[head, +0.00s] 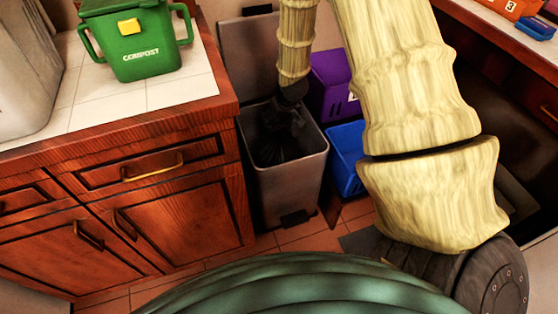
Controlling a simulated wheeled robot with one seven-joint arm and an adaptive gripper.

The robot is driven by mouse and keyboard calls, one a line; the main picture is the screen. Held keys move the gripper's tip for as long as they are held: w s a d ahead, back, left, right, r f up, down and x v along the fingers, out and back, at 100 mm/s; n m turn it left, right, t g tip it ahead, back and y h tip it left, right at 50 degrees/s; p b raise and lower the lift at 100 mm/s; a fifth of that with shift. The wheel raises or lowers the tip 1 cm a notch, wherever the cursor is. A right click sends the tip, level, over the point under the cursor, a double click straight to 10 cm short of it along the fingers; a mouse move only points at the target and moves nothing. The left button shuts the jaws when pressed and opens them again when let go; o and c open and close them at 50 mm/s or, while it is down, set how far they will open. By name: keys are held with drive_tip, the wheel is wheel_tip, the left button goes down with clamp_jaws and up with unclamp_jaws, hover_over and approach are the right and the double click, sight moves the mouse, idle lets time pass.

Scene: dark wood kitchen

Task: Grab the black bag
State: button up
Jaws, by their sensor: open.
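The black bag (277,143) sits crumpled inside an open grey metal bin (288,190) on the floor, at the middle of the head view. My gripper (291,100) points down into the bin's mouth from above, at the bag's upper right. It is open. Its dark fingers blend with the black bag, so I cannot tell whether they touch it. Part of the bag's top is hidden behind the gripper, and its lower part is hidden by the bin's walls.
A wooden cabinet (150,200) stands close left of the bin, with a green compost container (140,45) on its white tiled top. A purple bin (328,85) and a blue bin (345,160) stand to the right. The bin's raised lid (248,55) is behind it.

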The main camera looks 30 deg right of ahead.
sight(279, 126)
drive_tip(key=shift+b+x, duration=0.65)
drive_tip(key=shift+x, duration=2.5)
drive_tip(key=shift+d, duration=0.15)
drive_tip(key=shift+s, duration=0.1)
drive_tip(key=shift+c, duration=0.4)
drive_tip(key=shift+r, duration=0.1)
clamp_jaws()
